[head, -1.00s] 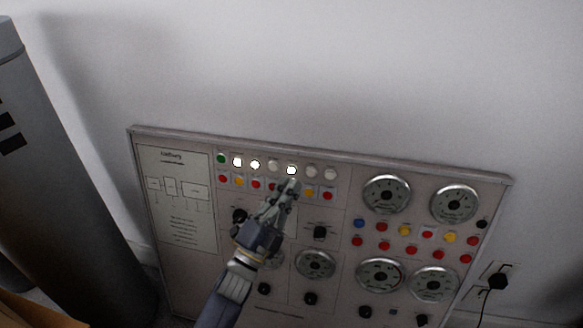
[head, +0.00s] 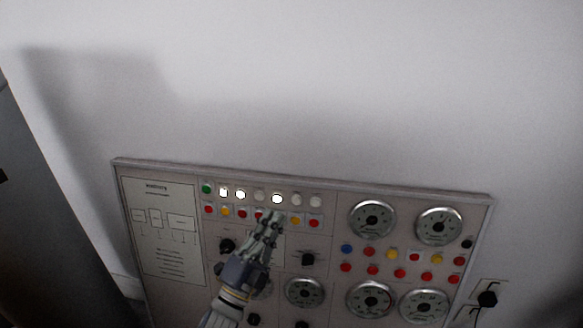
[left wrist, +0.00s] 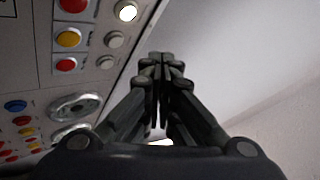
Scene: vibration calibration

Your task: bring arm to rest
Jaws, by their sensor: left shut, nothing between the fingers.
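My left gripper (head: 270,222) is in front of the control panel (head: 400,187) in the head view, over the row of coloured buttons. Its fingers are together with nothing between them. In the left wrist view the closed fingers (left wrist: 162,62) point up toward the plain wall, with the panel's buttons to their left. Whether the fingertips touch the panel is hard to tell. Three lamps in the top row, including one white lamp (head: 277,198) just above the fingertips, are lit. My right gripper is in neither view.
Round gauges (head: 372,219) and more buttons fill the panel's right half. A black plug (head: 487,299) sits in a wall socket at the lower right. The wall above the panel is bare.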

